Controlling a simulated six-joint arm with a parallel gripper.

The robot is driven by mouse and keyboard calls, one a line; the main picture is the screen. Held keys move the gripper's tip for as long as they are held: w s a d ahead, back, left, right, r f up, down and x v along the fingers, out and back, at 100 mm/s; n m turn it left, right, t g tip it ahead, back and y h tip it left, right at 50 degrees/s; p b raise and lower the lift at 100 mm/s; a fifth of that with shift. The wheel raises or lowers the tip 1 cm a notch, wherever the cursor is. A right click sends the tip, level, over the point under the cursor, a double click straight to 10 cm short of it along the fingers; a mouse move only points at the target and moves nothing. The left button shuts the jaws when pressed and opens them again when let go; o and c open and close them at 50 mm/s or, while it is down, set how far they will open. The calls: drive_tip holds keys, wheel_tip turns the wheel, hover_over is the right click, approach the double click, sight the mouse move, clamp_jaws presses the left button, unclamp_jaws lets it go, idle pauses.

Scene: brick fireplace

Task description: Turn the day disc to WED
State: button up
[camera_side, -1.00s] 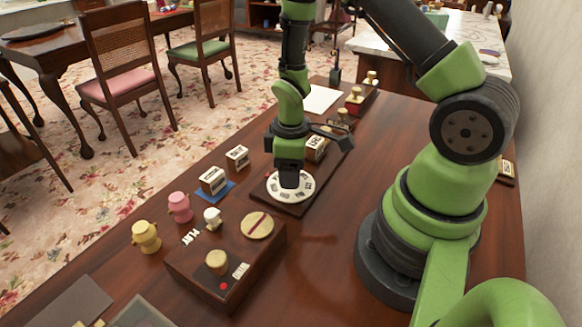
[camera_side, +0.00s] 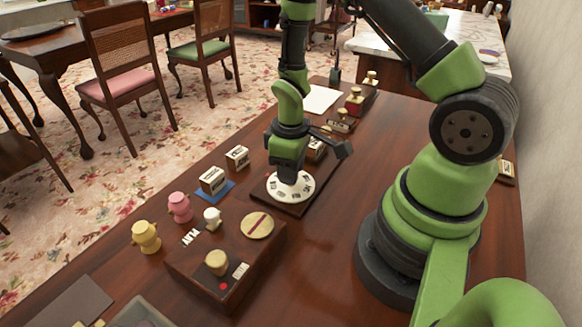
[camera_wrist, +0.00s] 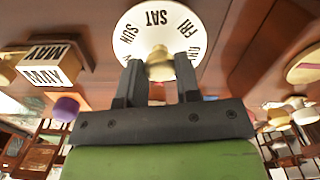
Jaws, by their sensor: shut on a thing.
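The day disc (camera_side: 306,186) is a white dial with black day names, set on a dark wooden base (camera_side: 322,186). In the wrist view the disc (camera_wrist: 140,18) shows SUN, SAT and FRI, with part of another name at the right edge. The lower part of the disc is hidden by my gripper. My gripper (camera_wrist: 157,68) is shut on the brass knob (camera_wrist: 159,62) at the disc's middle. In the side view my gripper (camera_side: 288,176) points straight down onto the disc. I cannot tell which day sits at a pointer.
A wooden box (camera_side: 225,262) with a round cream dial (camera_side: 257,225) and a knob stands in front of the disc. Calendar blocks (camera_side: 214,180) stand left of the disc, one on a blue mat. Pink (camera_side: 180,207) and yellow (camera_side: 146,236) figures stand nearby. Table right of the disc is clear.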

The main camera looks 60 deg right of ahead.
drive_tip(key=m, duration=0.3)
drive_tip(key=shift+m, duration=2)
drive_tip(key=o, duration=0.9)
wheel_tip(320, 180, up, 10)
drive_tip(key=shift+f, duration=0.1)
